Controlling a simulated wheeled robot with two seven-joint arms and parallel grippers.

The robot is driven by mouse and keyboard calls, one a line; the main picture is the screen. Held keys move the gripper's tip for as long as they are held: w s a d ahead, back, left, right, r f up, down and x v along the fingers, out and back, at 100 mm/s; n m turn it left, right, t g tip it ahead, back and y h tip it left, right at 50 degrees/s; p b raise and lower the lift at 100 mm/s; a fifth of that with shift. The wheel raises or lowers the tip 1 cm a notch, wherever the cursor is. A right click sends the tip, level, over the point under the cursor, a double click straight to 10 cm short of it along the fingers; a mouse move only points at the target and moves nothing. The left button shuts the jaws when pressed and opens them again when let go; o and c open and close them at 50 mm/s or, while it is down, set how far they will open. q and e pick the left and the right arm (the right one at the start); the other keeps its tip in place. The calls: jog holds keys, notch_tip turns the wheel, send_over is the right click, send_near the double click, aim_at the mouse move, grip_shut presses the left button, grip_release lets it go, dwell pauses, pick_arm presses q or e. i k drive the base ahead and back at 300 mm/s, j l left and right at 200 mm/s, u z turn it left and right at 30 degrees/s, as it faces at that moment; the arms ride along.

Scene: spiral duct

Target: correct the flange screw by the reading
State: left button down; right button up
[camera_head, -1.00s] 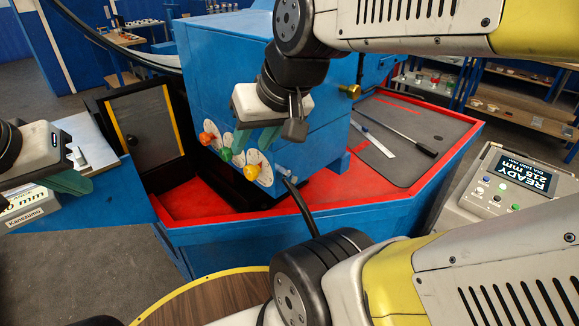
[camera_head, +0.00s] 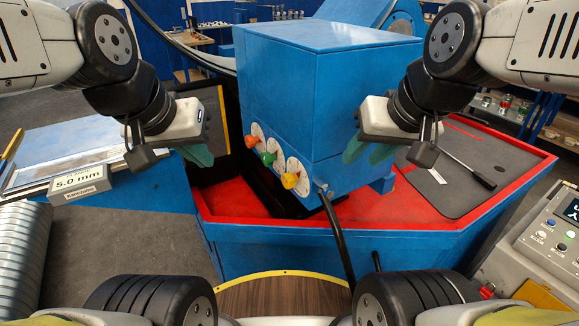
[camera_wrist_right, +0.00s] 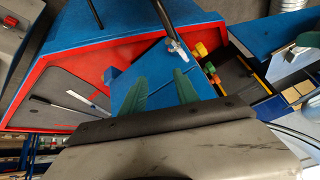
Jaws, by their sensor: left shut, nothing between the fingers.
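The blue machine head (camera_head: 290,85) carries three dial knobs on its front: orange-red (camera_head: 252,141), green (camera_head: 268,159) and yellow-orange (camera_head: 290,181). Which knob is the flange screw is not marked legibly. A small silver lever (camera_head: 323,188) sits at the lower front corner. My left gripper (camera_head: 203,156) is shut and empty, left of the knobs. My right gripper (camera_head: 362,150) is at the machine's right side, apart from the knobs. In the right wrist view (camera_wrist_right: 158,78) its green fingers stand apart with nothing between them.
A red-rimmed blue bench (camera_head: 420,240) surrounds the machine, with a ruler (camera_head: 437,176) and a black-handled tool (camera_head: 482,179) on its grey mat. A box marked 5.0 mm (camera_head: 80,184) and ribbed duct (camera_head: 18,250) are at left.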

aim_at(288, 180)
jog(key=k+j+u, duration=0.25)
jog(key=k+u, duration=0.2)
jog(key=k+j+u, duration=0.4)
